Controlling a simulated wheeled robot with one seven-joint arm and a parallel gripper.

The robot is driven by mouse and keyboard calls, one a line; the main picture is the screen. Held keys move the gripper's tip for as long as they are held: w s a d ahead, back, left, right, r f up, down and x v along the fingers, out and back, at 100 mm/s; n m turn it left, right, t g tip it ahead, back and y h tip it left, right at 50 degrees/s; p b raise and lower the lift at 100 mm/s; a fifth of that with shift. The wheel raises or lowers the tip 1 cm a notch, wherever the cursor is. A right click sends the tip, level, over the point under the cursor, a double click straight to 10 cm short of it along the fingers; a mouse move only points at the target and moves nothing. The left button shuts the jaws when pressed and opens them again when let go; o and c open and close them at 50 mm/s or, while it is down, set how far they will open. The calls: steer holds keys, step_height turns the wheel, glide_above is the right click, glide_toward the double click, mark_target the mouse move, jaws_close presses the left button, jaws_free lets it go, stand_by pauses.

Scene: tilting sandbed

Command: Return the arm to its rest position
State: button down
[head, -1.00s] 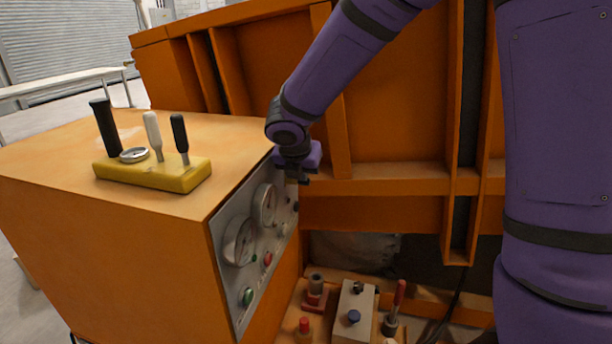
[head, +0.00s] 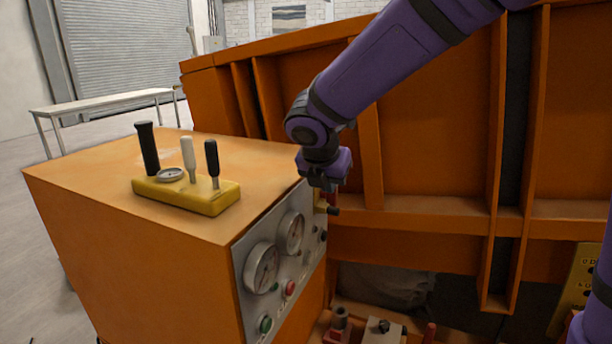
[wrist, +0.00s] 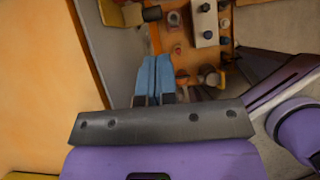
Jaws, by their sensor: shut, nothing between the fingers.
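My gripper (head: 326,176) hangs from the purple arm beside the top right edge of the orange control cabinet (head: 130,225), near its gauge panel. In the wrist view its two blue fingers (wrist: 155,68) are together, with nothing between them. They point down past the panel towards a lower area with small controls. In the head view the fingertips are not clear. The arm is bent at the wrist, and its purple upper links run up to the right.
A yellow block with levers (head: 190,196) stands on the cabinet top. The grey panel (head: 278,270) carries gauges and buttons; a black knob (head: 333,211) sticks out close below my gripper. Orange ribbed walls (head: 440,130) stand behind. A white box with knobs (wrist: 205,22) lies below.

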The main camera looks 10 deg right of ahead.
steer(key=s+d+r+m+y, duration=0.1)
steer(key=s+d+r+m, duration=0.1)
steer(key=s+d+m, duration=0.3)
steer(key=s+d+r+m+y, duration=0.1)
steer(key=s+d+r+m, duration=0.2)
steer(key=s+m, duration=1)
steer(key=s+d+r+m+y, duration=0.1)
steer(key=s+d+r+m, duration=0.2)
steer(key=s+d+m, duration=0.3)
steer(key=shift+s+d+m, duration=0.4)
steer(key=shift+s+m, duration=1.2)
steer(key=shift+m, duration=0.8)
